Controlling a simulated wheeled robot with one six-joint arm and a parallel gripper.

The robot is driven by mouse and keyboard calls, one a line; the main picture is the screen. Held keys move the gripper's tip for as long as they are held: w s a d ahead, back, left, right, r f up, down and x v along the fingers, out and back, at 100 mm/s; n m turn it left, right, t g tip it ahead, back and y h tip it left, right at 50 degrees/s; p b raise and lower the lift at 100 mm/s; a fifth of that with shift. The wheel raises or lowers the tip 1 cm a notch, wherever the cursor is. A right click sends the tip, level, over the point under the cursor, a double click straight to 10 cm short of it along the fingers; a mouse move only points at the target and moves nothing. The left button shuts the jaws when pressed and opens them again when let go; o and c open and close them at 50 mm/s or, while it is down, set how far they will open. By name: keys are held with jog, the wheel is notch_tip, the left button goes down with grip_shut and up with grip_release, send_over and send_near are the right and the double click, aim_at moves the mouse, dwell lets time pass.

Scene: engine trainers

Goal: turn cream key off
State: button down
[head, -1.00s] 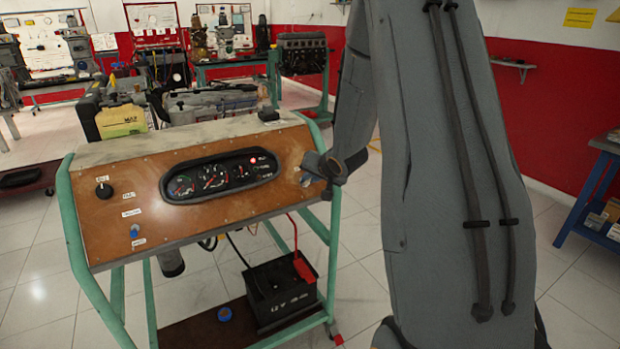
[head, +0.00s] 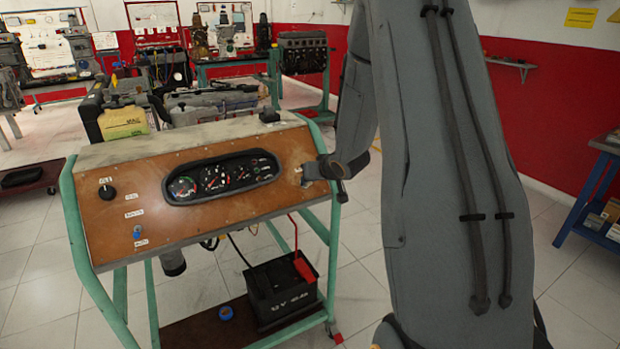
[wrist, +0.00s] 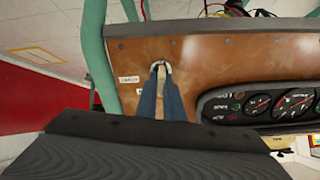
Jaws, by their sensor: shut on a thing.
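The brown trainer panel (head: 150,195) faces me with a black gauge cluster (head: 221,177) in it. My gripper (head: 309,171) is at the right end of the panel. In the wrist view, which shows the panel upside down, its two blue fingers (wrist: 160,82) are closed on the cream key (wrist: 161,74). The key sits in a round metal switch ring (wrist: 161,65), with small white labels beside it. Only a narrow pale strip of the key shows between the fingers. No red warning lamp looks lit on the cluster in the head view.
A black knob (head: 107,192) and a blue knob (head: 137,232) are on the panel's left side. A green frame (head: 76,235) carries the panel, with a black battery (head: 282,289) on its lower shelf. My arm fills the right of the head view.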

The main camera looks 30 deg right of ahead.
jog(key=shift+n, duration=1.1)
jog(key=c, duration=1.9)
grip_release()
jog(key=shift+o, duration=0.2)
jog(key=shift+r, duration=0.1)
jog(key=v, duration=0.7)
jog(key=shift+s, duration=0.3)
jog(key=shift+a+r, duration=0.1)
jog(key=shift+r, duration=0.05)
